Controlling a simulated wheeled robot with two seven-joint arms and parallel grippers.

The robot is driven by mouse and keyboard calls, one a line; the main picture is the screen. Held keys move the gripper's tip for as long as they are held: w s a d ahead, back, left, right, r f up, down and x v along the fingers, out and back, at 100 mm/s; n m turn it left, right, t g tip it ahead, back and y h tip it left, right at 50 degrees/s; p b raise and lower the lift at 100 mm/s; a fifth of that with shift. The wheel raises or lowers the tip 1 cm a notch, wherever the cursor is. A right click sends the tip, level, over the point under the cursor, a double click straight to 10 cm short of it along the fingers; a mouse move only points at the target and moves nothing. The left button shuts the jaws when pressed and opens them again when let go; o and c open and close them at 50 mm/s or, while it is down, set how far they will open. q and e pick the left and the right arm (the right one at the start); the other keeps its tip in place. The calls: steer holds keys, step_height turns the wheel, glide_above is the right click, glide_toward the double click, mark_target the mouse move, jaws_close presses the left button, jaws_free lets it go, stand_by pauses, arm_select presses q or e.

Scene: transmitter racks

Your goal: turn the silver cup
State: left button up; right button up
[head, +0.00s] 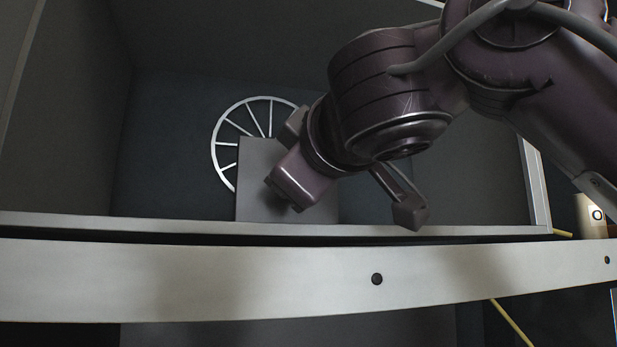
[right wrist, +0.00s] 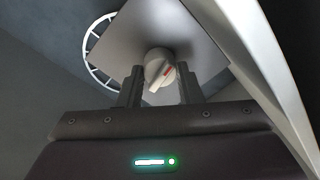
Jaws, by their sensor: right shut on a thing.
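The silver cup (right wrist: 157,66) is a small rounded, knob-like piece with a red mark. It sits on the face of a grey box (right wrist: 137,32) in the right wrist view. My right gripper (right wrist: 160,84) has one dark finger on each side of the cup and is shut on it. In the head view the grey box (head: 262,190) stands inside a dark cabinet, and my right arm reaches over it from the right. The cup and fingertips are hidden there behind my wrist. My left gripper is not in view.
A white spoked ring (head: 214,152) lies behind the grey box. A pale metal rail (head: 200,280) with holes crosses the front of the cabinet. Dark cabinet walls (head: 70,110) close in the sides. The cabinet floor left of the box is clear.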

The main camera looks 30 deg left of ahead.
steer(key=shift+m, duration=0.5)
steer(key=shift+f, duration=0.1)
steer(key=o, duration=1)
